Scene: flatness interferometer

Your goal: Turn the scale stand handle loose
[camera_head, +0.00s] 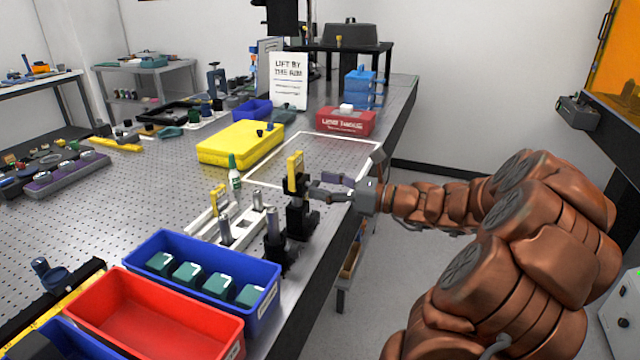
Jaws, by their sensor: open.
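A black stand (299,218) holding an upright yellow scale (294,168) stands near the right edge of the perforated metal table. My gripper (318,184) reaches in from the right, roughly level, with its fingers pointing left at the upper part of this stand. The jaws are open, one finger behind the other in this view. The fingertips are at or very near the stand's right side; I cannot tell whether they touch. The stand's handle is too small and dark to make out clearly beside the fingertips.
A dark post mount (274,243) and a white rail with metal posts (226,230) stand close by on the left. A blue bin (150,240) and red bin (110,290) are in front. A white-outlined area (300,155) behind the gripper is mostly clear.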

